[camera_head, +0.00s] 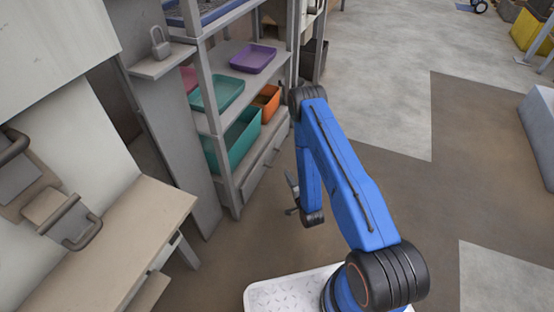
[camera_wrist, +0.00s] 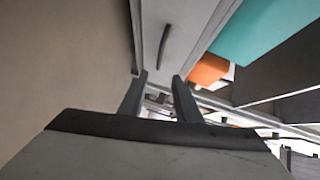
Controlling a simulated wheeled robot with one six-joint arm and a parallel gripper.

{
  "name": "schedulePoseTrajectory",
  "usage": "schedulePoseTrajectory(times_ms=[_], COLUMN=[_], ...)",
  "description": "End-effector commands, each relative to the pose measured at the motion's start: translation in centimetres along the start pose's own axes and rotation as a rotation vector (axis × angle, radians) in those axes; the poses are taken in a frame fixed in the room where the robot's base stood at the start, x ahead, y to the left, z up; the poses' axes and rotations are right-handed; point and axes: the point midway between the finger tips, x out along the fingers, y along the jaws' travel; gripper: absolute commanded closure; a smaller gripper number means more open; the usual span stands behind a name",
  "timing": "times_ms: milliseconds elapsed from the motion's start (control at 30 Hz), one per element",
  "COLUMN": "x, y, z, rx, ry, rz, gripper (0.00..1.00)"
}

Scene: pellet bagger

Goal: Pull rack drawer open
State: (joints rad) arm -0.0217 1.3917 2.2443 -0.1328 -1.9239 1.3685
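The rack drawer (camera_head: 262,168) is a grey front low in the shelf rack, below the teal and orange bins. It looks flush with the rack frame. In the wrist view, the drawer front (camera_wrist: 182,32) fills the top middle, with a dark bar handle (camera_wrist: 164,47) on it. My gripper (camera_head: 290,194) is in front of the rack, to the right of the drawer and apart from it. In the wrist view, my gripper's fingers (camera_wrist: 160,77) are spread with nothing between them. The handle lies just beyond the fingertips, roughly in line with the gap.
The rack (camera_head: 205,85) holds a purple tray (camera_head: 254,58), a teal tray (camera_head: 222,91), a teal bin (camera_head: 236,140) and an orange bin (camera_head: 267,101). A wooden bench (camera_head: 120,245) stands at the left. The floor (camera_head: 400,190) right of my arm is clear.

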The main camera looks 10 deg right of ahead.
Motion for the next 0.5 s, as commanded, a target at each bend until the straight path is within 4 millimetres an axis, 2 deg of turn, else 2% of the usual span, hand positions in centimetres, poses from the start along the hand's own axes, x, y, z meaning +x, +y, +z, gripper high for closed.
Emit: schedulePoseTrajectory(times_ms=[167, 500], x=[2.1, 8.1], y=[-0.1, -0.1], z=[0.0, 0.0], rx=[-0.001, -0.002], ry=[0.0, 0.0], rz=[-0.003, -0.003], gripper=[0.7, 0.7])
